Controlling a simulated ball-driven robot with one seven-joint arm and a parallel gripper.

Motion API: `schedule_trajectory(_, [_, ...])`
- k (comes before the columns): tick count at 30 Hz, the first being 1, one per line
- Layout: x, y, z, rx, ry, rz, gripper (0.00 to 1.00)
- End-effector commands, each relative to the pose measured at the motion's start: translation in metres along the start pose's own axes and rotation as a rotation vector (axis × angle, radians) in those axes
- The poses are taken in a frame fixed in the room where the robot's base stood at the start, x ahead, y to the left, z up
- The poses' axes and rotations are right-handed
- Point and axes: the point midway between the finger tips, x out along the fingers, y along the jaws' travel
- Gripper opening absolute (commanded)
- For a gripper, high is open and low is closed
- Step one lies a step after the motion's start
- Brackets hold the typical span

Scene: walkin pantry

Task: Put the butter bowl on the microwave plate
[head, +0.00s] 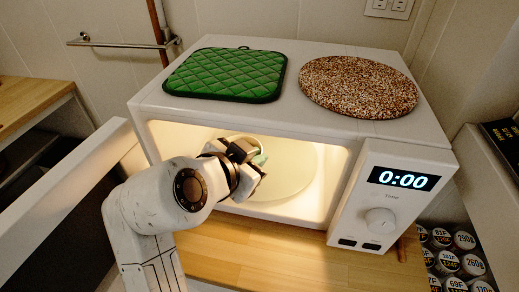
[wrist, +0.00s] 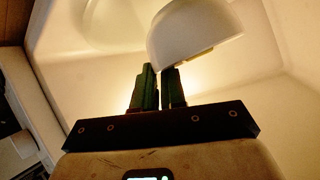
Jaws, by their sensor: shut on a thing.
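My gripper (wrist: 161,78) is inside the lit microwave (head: 390,155), its two dark green fingers close together on the rim of the white butter bowl (wrist: 195,32). The bowl looks tilted in the wrist view, with a small yellowish strip at its lower edge. In the head view my gripper (head: 258,160) and wrist hide most of the bowl. The pale round microwave plate (head: 290,185) lies on the cavity floor, below and right of my gripper. I cannot tell whether the bowl touches the plate.
The microwave door (head: 65,200) stands open at the left, beside my arm. A green quilted mat (head: 226,74) and a round speckled mat (head: 358,86) lie on top. The wooden counter (head: 260,262) runs in front. Several cans (head: 455,262) stand at lower right.

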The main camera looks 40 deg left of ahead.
Motion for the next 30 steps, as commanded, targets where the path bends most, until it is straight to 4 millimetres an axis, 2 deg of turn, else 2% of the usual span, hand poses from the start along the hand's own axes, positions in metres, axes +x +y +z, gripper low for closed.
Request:
schedule_trajectory(3, [0.021,-0.011,-0.012,0.0,0.0,0.001,0.0])
schedule_trajectory(10, [0.041,-0.021,-0.019,0.001,0.001,-0.001,0.0])
schedule_trajectory(14, [0.046,-0.02,-0.012,-0.001,0.0,-0.001,0.0])
schedule_trajectory(20, [0.058,-0.013,0.008,-0.002,0.0,-0.001,0.0])
schedule_trajectory(26, [0.059,-0.012,0.01,0.0,0.001,-0.002,0.0])
schedule_trajectory(27, [0.059,-0.012,0.011,-0.001,-0.001,-0.001,0.13])
schedule_trajectory(30, [0.059,-0.012,0.011,-0.001,-0.001,-0.001,0.23])
